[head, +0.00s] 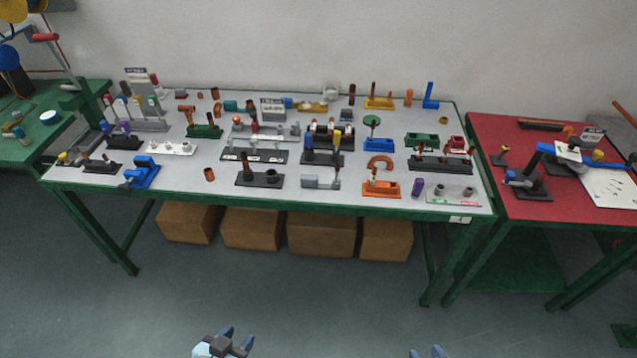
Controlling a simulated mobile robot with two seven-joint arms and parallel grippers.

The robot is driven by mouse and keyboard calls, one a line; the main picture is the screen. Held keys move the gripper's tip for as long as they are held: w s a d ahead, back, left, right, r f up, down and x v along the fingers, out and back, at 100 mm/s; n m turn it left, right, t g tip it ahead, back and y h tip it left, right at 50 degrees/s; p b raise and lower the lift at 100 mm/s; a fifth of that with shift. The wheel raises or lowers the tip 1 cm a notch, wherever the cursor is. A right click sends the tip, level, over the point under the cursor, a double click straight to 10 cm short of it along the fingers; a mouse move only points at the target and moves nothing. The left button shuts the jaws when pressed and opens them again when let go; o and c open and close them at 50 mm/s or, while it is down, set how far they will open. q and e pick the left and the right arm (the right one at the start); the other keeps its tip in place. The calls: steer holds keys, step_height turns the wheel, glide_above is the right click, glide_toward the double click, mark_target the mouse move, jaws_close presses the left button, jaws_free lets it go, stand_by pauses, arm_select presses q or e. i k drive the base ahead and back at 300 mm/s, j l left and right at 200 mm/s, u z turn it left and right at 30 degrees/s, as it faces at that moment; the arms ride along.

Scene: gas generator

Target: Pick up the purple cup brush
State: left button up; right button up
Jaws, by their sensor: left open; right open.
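A small upright purple piece (417,188), which looks like the purple cup brush, stands near the front edge of the long table, right of an orange block (381,188) and left of a grey plate (452,195). Its fine detail is too small to tell. My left gripper (238,340) is at the bottom of the view, open and empty, well below and in front of the table. My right gripper (428,352) shows only its fingertips at the bottom edge, open, also far from the table.
The long table (320,203) is crowded with small parts and fixtures. A red-topped table (500,208) adjoins it at right, a green one (30,150) at left. Cardboard boxes (322,236) sit beneath. The floor (330,300) in front is clear.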

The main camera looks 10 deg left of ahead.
mark_target(419, 184)
steer(key=i+j, duration=0.15)
steer(key=i, duration=0.4)
steer(key=i+j, duration=0.2)
steer(key=i, duration=0.3)
